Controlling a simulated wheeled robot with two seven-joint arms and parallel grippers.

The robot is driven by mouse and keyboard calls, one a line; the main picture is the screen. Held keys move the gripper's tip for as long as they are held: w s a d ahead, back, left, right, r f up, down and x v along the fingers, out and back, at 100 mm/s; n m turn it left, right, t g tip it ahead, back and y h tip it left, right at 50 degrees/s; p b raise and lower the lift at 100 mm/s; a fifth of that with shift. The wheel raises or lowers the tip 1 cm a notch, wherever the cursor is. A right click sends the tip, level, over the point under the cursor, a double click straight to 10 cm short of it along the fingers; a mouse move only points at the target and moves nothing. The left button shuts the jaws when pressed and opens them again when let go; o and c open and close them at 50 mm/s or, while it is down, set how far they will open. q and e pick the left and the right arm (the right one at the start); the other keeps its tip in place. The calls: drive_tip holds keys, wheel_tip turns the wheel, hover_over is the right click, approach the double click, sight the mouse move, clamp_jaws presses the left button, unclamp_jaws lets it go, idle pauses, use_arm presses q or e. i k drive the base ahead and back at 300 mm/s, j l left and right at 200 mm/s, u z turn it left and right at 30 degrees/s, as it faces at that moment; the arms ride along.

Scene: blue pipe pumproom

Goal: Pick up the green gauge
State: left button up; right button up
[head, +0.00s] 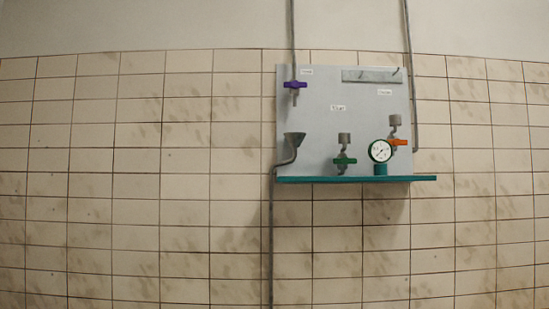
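The shelf runs along the bottom of a grey panel on the tiled wall. The gauge's dial partly overlaps the valve with the orange handle behind it. Neither of my grippers shows in the head view, and nothing is touching the gauge.
Close to the gauge are an orange-handled valve (397,142) and a green-handled valve (344,161). A grey funnel pipe (290,148) is at the shelf's left end. A purple-handled valve (295,85) is above it. Vertical pipes flank the panel.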

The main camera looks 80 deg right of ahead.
sight(380, 151)
drive_tip(key=z, duration=3.4)
